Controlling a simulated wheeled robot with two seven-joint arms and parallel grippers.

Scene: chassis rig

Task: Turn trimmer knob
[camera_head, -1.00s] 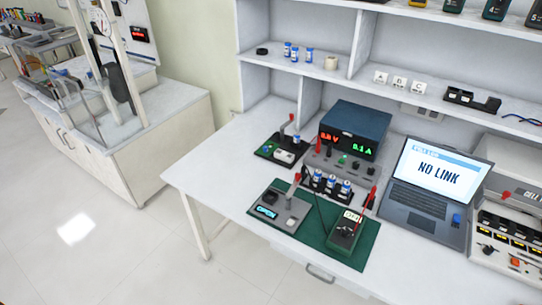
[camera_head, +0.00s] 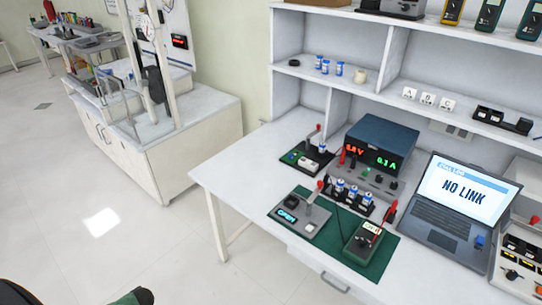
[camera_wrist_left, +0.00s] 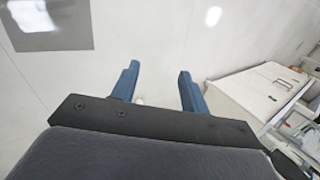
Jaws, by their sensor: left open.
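I cannot make out which part is the trimmer knob; the small controls are too tiny to tell apart. On the workbench, a green mat (camera_head: 374,272) carries a grey fixture with a red-tipped lever and a lit display (camera_head: 287,217), and a dark meter with probes (camera_head: 362,243). Behind it stands a blue power supply (camera_head: 382,140) with red and green readouts and small knobs on its front. My left gripper (camera_wrist_left: 157,82) is open and empty in the left wrist view, over the pale floor and away from the bench. My right gripper is not in view.
A laptop (camera_head: 459,196) reading NO LINK stands right of the supply. A black lever fixture (camera_head: 306,160) is behind the mat, and a rack of blue-white cylinders (camera_head: 350,196) beside it. Shelves (camera_head: 300,75) rise behind. The bench's left front (camera_head: 235,180) is clear.

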